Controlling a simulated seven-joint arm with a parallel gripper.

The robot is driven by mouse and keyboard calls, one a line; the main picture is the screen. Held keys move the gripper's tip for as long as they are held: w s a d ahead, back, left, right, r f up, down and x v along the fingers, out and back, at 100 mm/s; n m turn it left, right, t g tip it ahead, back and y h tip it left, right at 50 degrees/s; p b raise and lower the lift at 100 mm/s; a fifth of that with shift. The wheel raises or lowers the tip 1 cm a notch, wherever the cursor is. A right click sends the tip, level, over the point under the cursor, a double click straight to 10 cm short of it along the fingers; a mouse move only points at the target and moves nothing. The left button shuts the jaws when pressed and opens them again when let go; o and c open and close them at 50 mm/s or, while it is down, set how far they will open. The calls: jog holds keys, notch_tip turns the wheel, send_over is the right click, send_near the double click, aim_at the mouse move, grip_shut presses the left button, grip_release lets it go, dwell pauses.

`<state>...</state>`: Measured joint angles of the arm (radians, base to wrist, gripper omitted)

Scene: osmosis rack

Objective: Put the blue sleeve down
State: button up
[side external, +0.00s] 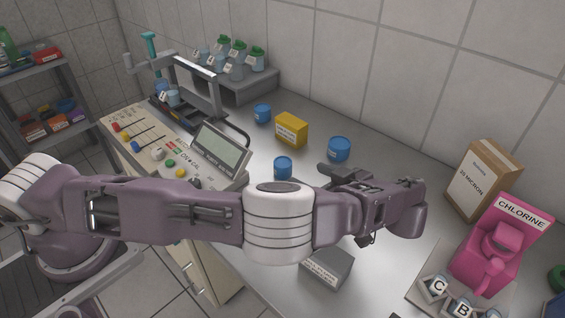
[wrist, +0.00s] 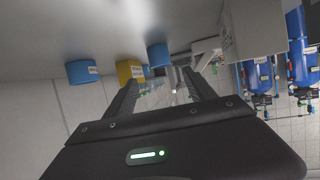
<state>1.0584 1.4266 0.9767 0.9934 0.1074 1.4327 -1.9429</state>
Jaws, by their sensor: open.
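Three blue sleeves stand upright on the grey bench: one (side external: 283,168) just left of my gripper, one (side external: 338,149) behind it, and one (side external: 262,114) farther back beside a yellow box. My gripper (side external: 322,180) reaches leftward over the bench, open and empty. The nearest sleeve stands ahead of the fingertips, apart from them. In the wrist view, which is upside down, my fingers (wrist: 160,78) are spread with nothing between them. The near sleeve (wrist: 157,55) and the wall-side sleeve (wrist: 81,72) show there, hanging from the bench at the top.
The yellow box (side external: 291,129) stands between sleeves. A control console (side external: 165,150) with a metal frame is at left. A grey box (side external: 327,266) lies below my arm. A pink chlorine holder (side external: 492,252) and a cardboard box (side external: 482,180) are at right. Bench between is clear.

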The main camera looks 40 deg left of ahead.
jog(key=s+a+r+m+g+h, duration=0.1)
jog(key=s+a+r+m+h, duration=0.1)
jog(key=s+a+r+h, duration=0.3)
jog(key=s+a+r+m+g+h, duration=0.1)
jog(key=s+a+r+m+h, duration=0.15)
jog(key=r, duration=0.45)
jog(key=s+a+r+m+g+h, duration=0.1)
jog(key=s+a+r+m+h, duration=0.1)
jog(key=s+a+r+h, duration=0.3)
jog(key=s+d+r+m+t, duration=0.1)
jog(key=s+r+m+t, duration=0.1)
jog(key=s, duration=0.5)
jog(key=s+d+r+m+t, duration=0.1)
jog(key=s+r+m+t, duration=0.1)
jog(key=s+m+t, duration=0.2)
jog(key=s+m, duration=0.3)
jog(key=s, duration=0.1)
jog(key=shift+s+r+h, duration=0.25)
jog(key=shift+r+h, duration=0.1)
jog(key=shift+r, duration=0.05)
jog(key=shift+o, duration=1.1)
